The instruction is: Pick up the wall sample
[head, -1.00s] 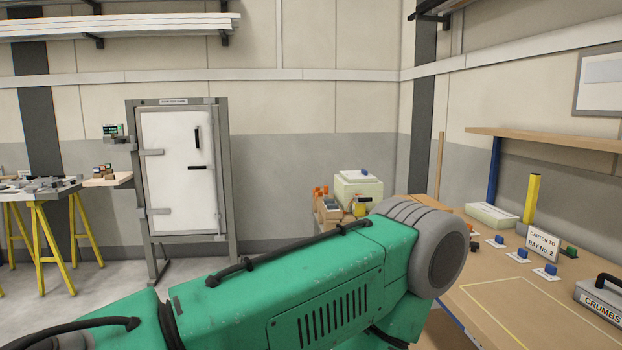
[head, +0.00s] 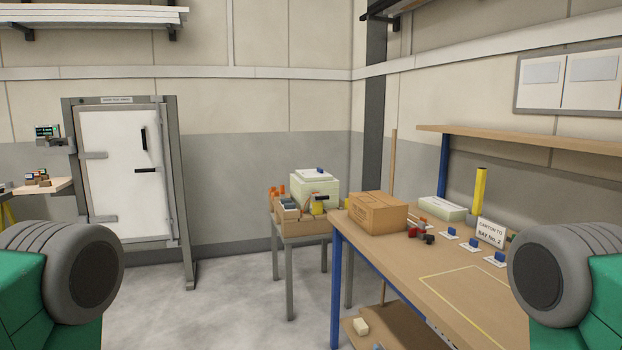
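I cannot pick out a wall sample for sure in the head view. A white panel door (head: 121,165) with black handles stands upright in a grey frame (head: 172,190) at the left; the label on top of the frame is too small to read. Green and grey links of my arms show at the lower left and lower right edges. Neither gripper is in view, so I cannot see whether they hold anything.
A wooden workbench (head: 400,262) with blue legs fills the right, bearing a cardboard carton (head: 377,213), a sign (head: 490,233) and a yellow post (head: 480,190). A small grey table (head: 290,239) stands at the back.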

